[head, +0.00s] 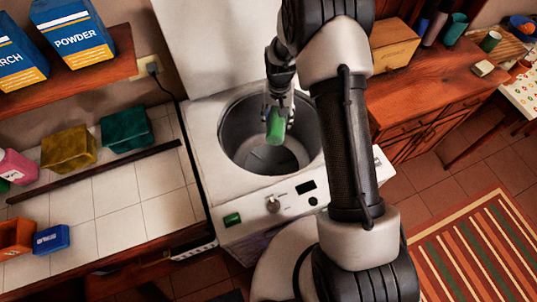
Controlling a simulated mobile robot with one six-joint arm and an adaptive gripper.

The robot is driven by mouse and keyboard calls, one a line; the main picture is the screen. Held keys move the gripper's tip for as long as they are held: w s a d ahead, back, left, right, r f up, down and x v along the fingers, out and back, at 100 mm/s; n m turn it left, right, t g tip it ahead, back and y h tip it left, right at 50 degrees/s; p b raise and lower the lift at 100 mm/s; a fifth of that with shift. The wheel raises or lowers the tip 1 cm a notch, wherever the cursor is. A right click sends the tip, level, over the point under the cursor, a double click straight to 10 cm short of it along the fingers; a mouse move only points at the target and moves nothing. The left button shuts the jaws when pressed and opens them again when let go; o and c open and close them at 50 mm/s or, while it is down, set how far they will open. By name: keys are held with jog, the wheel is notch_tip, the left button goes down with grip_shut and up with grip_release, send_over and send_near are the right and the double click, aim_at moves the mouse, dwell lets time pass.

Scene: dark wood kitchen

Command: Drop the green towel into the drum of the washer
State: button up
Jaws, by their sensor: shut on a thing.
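The white top-loading washer (207,165) stands in the middle with its round drum (236,130) open at the top. My gripper (276,112) points down over the drum opening and is shut on the green towel (275,128). The towel looks like a small bright green bundle hanging below the fingers. In the picture it lies within the drum's rim, apart from the drum floor. I cannot tell its exact height against the rim. My arm hides part of the washer's right side.
Powder boxes (76,35) stand on a shelf above. A wooden cabinet (420,95) stands at right.

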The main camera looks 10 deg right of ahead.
notch_tip(320, 180, down, 2)
jog(key=shift+b, duration=0.35)
jog(key=o, duration=1.3)
jog(key=shift+c, duration=0.2)
jog(key=shift+r, duration=0.1)
notch_tip(320, 180, up, 12)
jog(key=shift+f, duration=0.1)
